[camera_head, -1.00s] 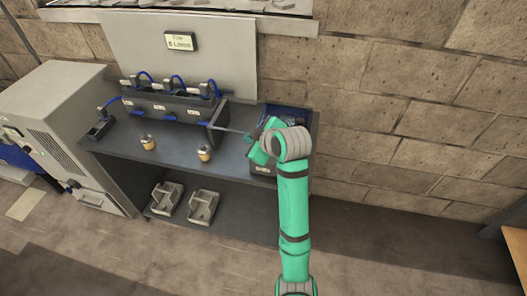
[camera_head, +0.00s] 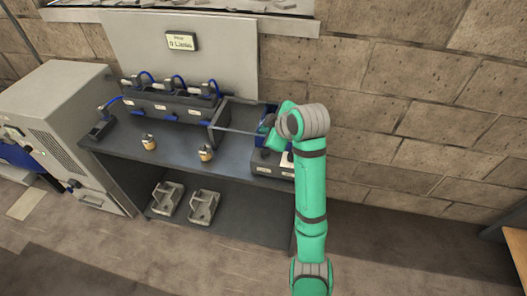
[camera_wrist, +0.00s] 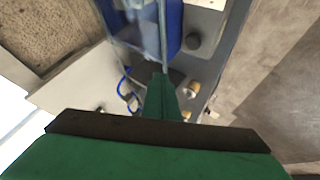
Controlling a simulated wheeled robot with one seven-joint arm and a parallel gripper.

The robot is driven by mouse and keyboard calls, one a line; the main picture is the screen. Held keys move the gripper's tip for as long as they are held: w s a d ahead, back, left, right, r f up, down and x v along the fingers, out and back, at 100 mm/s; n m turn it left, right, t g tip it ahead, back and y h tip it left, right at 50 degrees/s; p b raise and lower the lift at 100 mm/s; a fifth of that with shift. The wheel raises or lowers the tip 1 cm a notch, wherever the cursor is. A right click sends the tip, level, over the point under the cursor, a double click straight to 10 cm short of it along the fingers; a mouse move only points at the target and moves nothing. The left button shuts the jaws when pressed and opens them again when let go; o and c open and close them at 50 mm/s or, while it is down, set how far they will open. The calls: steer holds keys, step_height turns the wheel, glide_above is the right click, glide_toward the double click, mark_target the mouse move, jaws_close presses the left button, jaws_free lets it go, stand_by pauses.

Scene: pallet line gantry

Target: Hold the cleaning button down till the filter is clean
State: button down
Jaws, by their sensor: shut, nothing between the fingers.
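My gripper (camera_wrist: 161,88) is shut and empty in the wrist view. Its tip points toward a blue, clear-walled tank (camera_wrist: 148,28) at the right end of the bench. A round dark button or knob (camera_wrist: 193,41) sits on a grey surface beside the tank, apart from the gripper tip. In the head view my green arm covers part of the tank (camera_head: 268,122) and the labelled dark box (camera_head: 270,167) in front of it. The gripper tips are hard to make out there. I cannot make out a filter or its state.
The dark bench (camera_head: 180,160) carries a row of black units with blue hoses (camera_head: 165,104) and two small brass-coloured fittings (camera_head: 205,153). A small display (camera_head: 181,42) is on the back panel; its text is hardly legible. A grey cabinet (camera_head: 65,120) stands left. Two trays (camera_head: 203,208) sit below.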

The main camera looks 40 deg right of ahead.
glide_above(267, 154)
step_height(267, 154, down, 5)
steer(key=shift+s+d+r, duration=0.1)
steer(key=shift+r, duration=0.1)
steer(key=shift+f, duration=1.2)
steer(key=shift+f, duration=0.15)
stand_by(1.0)
steer(key=shift+f, duration=0.3)
steer(key=shift+f, duration=0.55)
stand_by(4.3)
